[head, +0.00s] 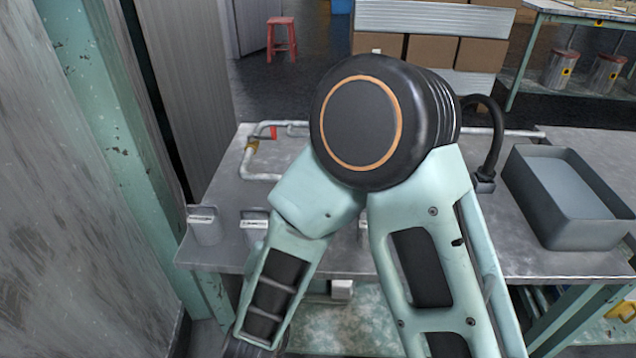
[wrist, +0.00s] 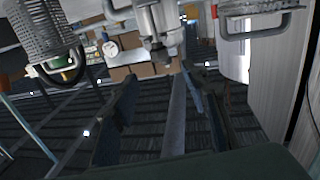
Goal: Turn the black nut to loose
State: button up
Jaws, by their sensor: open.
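I cannot make out a black nut in either view. In the wrist view, a pale metal fitting (wrist: 155,22) hangs into the top middle, with a small darker end low on it; whether this is the nut I cannot tell. My gripper (wrist: 157,75) shows there with its two dark fingers wide apart and nothing between them. The fitting lies beyond the fingertips, apart from them. In the head view my arm covers the middle of the bench, and my gripper is hidden or cut off at the bottom edge.
The grey bench (head: 225,190) carries white tubing (head: 247,165) with a red handle (head: 269,133) at the back left. A grey tray (head: 565,235) stands at the right, near a black hose (head: 497,125). Metal holders (head: 205,228) line the front left edge. A wall closes the left side.

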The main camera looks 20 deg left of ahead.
jog(key=w+b, duration=0.1)
jog(key=w, duration=0.9)
jog(key=shift+w+a+b, duration=0.25)
jog(key=shift+a+b, duration=0.1)
jog(key=shift+r, duration=0.1)
grip_shut()
jog(key=shift+w+d+n+g+y+b, duration=0.1)
jog(key=shift+d+n+g+y+b, duration=0.15)
jog(key=shift+n+g+y, duration=0.8)
jog(key=shift+w+d+n+g+y+b, duration=0.15)
jog(key=shift+d+n+g+y+b, duration=0.15)
jog(key=shift+n+y, duration=1.45)
jog(key=shift+w+d+n+g+y+b, duration=0.2)
jog(key=shift+n+g+y, duration=0.5)
jog(key=shift+y, duration=1.4)
jog(key=shift+s+g+y, duration=0.1)
jog(key=shift+g+y, duration=0.15)
jog(key=shift+y, duration=0.05)
